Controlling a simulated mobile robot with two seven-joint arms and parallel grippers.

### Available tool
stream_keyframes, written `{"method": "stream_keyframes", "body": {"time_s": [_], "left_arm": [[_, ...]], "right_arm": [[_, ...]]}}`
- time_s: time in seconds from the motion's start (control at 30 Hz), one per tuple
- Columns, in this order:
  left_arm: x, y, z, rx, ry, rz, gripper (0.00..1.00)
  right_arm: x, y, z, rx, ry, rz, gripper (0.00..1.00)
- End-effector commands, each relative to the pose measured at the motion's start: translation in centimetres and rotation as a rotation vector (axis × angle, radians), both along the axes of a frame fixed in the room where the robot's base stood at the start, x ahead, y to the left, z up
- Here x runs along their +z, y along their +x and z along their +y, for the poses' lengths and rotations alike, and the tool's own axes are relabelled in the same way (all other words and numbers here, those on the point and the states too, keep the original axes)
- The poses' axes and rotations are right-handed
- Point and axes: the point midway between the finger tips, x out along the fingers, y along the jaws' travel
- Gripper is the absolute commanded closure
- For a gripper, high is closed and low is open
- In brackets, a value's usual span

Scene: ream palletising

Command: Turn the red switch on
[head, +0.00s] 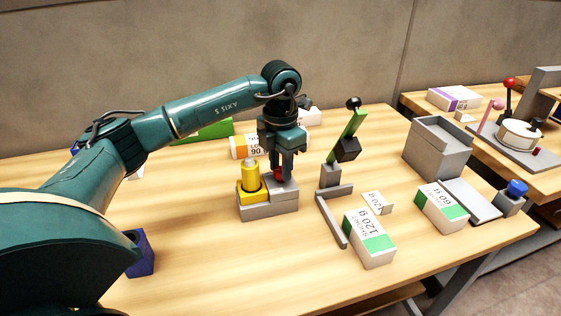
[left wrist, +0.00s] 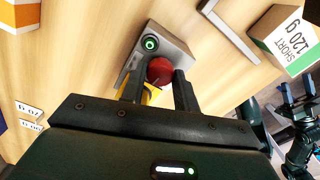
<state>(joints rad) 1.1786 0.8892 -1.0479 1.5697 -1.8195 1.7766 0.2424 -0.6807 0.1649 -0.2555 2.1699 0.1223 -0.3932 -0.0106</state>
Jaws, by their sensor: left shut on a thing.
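The red switch (head: 279,174) is a round red knob on a grey box (head: 268,209) near the middle of the table. In the left wrist view the red knob (left wrist: 159,70) sits between my fingers, beside a green-lit round indicator (left wrist: 150,44) on the same box. My left gripper (head: 281,170) points straight down over the box, its fingers shut on the red knob. The fingers hide part of the knob in the head view. My right gripper does not show in the head view.
A yellow cylinder (head: 249,176) stands close left of the knob. A green lever with a black knob (head: 352,124) rises to the right. Paper reams (head: 370,240) and a grey tray (head: 437,148) are further right. The table front is mostly clear.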

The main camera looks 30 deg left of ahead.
Motion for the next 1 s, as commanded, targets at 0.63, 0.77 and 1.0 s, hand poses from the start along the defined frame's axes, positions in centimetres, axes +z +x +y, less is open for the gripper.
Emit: {"method": "stream_keyframes", "body": {"time_s": [0.63,0.77,1.0], "left_arm": [[0.1,0.05,0.02,0.132,0.0,-0.002,0.92],[0.1,0.05,0.03,0.132,0.0,-0.003,0.92],[0.08,0.04,0.03,0.131,-0.001,-0.002,0.56]], "right_arm": [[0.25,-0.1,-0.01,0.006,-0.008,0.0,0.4],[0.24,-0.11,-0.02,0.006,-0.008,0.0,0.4],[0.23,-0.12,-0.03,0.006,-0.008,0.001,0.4]]}}
